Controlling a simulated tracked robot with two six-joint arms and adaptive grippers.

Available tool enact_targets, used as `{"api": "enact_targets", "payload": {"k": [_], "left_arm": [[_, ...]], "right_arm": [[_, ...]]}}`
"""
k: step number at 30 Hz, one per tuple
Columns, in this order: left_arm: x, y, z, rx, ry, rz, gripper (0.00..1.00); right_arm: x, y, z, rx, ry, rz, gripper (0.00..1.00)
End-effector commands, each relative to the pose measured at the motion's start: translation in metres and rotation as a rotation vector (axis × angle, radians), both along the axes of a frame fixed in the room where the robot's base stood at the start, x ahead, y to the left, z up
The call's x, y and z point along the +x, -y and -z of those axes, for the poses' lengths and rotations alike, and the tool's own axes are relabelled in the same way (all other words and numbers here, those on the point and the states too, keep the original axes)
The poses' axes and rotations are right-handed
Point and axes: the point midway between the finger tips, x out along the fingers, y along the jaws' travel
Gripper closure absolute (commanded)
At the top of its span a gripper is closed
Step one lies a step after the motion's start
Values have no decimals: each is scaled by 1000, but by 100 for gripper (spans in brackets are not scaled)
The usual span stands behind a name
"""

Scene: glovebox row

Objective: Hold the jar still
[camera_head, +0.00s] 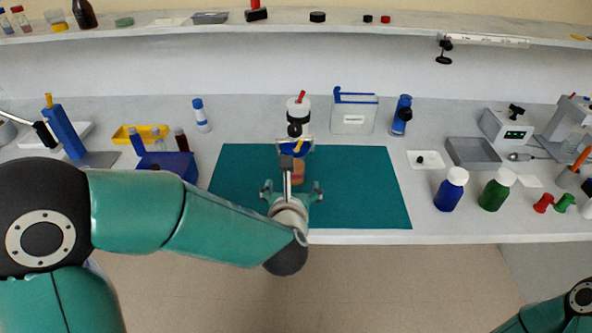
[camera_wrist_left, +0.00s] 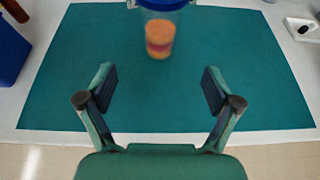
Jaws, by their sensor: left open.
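A clear jar (camera_wrist_left: 160,36) with a blue lid and orange contents stands on the teal mat (camera_head: 365,190). In the head view the jar (camera_head: 299,172) is partly hidden behind my left wrist. My left gripper (camera_head: 291,187) is over the front part of the mat, on the near side of the jar. In the left wrist view the gripper (camera_wrist_left: 159,80) has its two fingers spread wide with nothing between them. The jar is beyond the fingertips and apart from them. My right gripper is out of view; only part of that arm shows at the lower right.
A white and black device with a red top (camera_head: 298,108) stands behind the jar. A blue box (camera_head: 170,163) is left of the mat. A blue bottle (camera_head: 449,192) and a green bottle (camera_head: 494,192) stand to its right. The mat is clear on both sides of the jar.

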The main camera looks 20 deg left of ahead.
Motion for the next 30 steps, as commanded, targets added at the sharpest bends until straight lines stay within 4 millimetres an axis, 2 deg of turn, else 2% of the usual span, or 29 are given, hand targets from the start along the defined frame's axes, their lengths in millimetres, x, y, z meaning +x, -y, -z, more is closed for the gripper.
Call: {"api": "enact_targets", "payload": {"k": [9, 15, 21, 30], "left_arm": [[58, -15, 25, 1, -4, 0, 10], [90, -23, 39, 2, -4, 2, 10], [109, -27, 47, 1, -3, 4, 10], [114, -28, 49, 2, -2, 5, 10]], "right_arm": [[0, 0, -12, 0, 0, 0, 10], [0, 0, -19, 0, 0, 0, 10], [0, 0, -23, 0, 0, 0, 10], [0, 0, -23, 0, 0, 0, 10]]}}
